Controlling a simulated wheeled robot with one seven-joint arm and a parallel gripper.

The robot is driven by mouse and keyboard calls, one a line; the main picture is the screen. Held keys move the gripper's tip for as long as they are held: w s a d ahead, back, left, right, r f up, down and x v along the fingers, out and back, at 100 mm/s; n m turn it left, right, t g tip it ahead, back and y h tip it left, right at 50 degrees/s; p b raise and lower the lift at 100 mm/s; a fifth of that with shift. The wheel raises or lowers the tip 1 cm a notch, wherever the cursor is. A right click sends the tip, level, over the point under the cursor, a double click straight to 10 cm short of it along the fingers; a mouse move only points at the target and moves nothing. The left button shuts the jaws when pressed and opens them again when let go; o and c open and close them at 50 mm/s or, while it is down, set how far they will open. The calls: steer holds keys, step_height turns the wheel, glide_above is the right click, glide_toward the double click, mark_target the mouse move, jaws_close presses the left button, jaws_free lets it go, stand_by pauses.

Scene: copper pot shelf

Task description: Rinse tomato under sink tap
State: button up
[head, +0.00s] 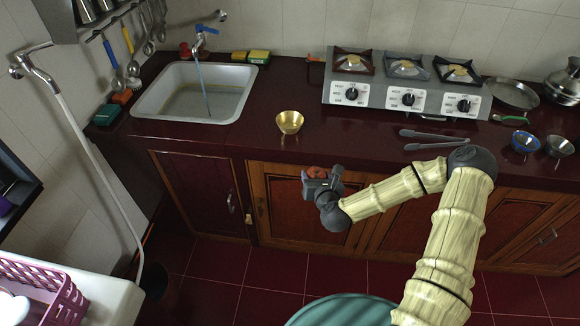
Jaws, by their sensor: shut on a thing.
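My gripper (322,179) is shut on a small red tomato (317,172), held in the air in front of the counter's front edge. The gripper partly hides the tomato. The metal sink (146,106) is set in the counter at the upper left of my gripper. The blue-handled tap (203,36) stands at its back edge, and a thin stream of water (203,85) falls from it into the basin.
A brass bowl (290,122) stands on the dark red counter (262,100) between my gripper and the sink. A three-burner stove (405,97), tongs (434,138) and small bowls (525,142) are to the right. Sponges (259,56) lie behind the sink.

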steer(key=s+d+f+m+h, duration=0.1)
steer(key=s+d+f, duration=0.1)
steer(key=d, duration=0.3)
steer(key=s+d+f+m+h, duration=0.1)
steer(key=s+d+f+h, duration=0.1)
steer(key=d, duration=0.4)
steer(key=shift+f+m, duration=0.15)
steer(key=shift+m, duration=0.25)
